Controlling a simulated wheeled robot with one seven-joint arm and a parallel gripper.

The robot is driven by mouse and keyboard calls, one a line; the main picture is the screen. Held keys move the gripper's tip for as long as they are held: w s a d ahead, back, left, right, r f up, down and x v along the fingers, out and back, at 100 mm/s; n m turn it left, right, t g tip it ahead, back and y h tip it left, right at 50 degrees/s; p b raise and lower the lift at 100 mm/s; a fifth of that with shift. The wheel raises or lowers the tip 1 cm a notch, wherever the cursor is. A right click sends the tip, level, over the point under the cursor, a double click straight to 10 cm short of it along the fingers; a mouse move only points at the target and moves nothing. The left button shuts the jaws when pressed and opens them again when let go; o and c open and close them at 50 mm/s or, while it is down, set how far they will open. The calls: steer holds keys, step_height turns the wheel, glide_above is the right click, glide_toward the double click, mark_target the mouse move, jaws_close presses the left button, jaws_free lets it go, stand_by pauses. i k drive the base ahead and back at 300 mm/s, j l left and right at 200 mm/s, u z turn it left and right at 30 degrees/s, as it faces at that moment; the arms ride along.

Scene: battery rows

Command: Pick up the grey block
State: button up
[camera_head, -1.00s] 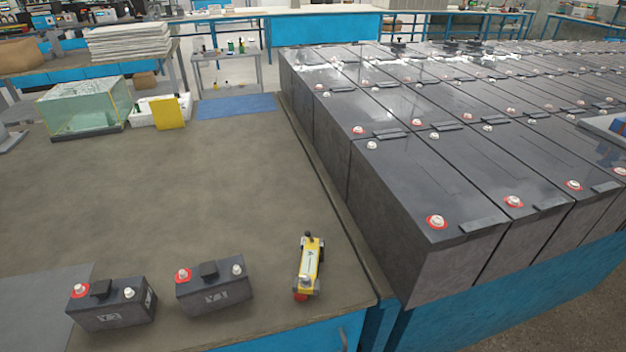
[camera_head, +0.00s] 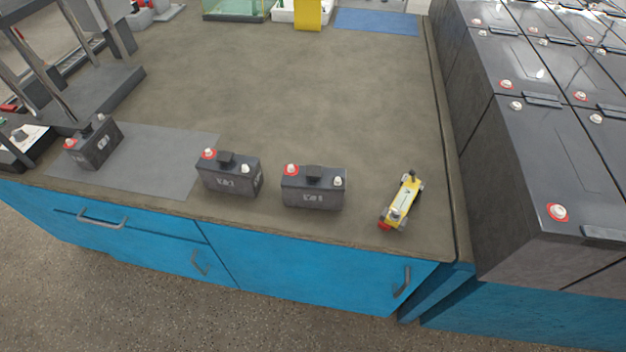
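Several small dark grey block-shaped batteries, each with a red and a white terminal, stand on the workbench (camera_head: 290,90). One grey block (camera_head: 92,146) stands at the left on a grey mat. A second grey block (camera_head: 229,178) stands by the mat's right edge. A third grey block (camera_head: 313,190) stands to its right, near the bench's front edge. I cannot tell which of them the task means. My gripper is not in view.
A yellow toy-like tool (camera_head: 403,202) lies right of the blocks. Large batteries (camera_head: 540,170) fill the right side. A dark metal stand (camera_head: 95,95) is at the left. The grey mat (camera_head: 160,165) has bare room. The middle of the bench is clear.

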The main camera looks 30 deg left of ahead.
mark_target(311, 186)
steer(key=i+l+u, duration=0.15)
steer(key=i+u, duration=0.15)
steer(key=i+l+u, duration=0.2)
steer(key=u, duration=0.15)
steer(key=i+u, duration=0.1)
steer(key=u, duration=1.4)
